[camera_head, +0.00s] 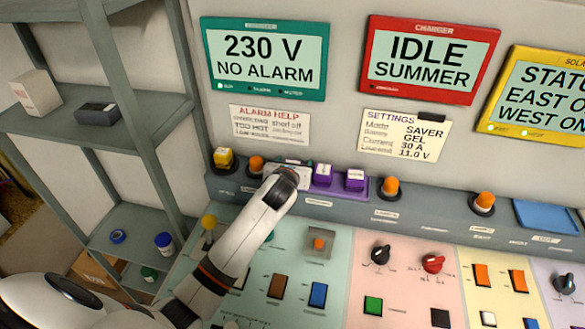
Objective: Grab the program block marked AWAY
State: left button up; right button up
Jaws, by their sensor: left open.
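Two purple blocks with white labels, a left one (322,176) and a right one (355,180), stand upright in a purple holder (366,188) on the console ledge. A yellow block (223,158) with a pale label stands further left on a dark base. The labels are too small to read, so I cannot tell which block is marked AWAY. My left gripper (287,176) is open over the ledge, just left of the purple blocks. Its hand hides its fingertips and part of the ledge behind. My right gripper is out of view.
Orange knobs (390,187) stand along the ledge, with a blue tray (545,217) at its right. Display screens (265,90) hang on the wall behind. A grey shelf (125,225) stands at left.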

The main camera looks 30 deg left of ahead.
pick_arm(q)
jog(key=shift+w+a+f, duration=0.1)
jog(key=shift+w, duration=0.1)
jog(key=c, duration=1.1)
jog(key=shift+s, duration=0.1)
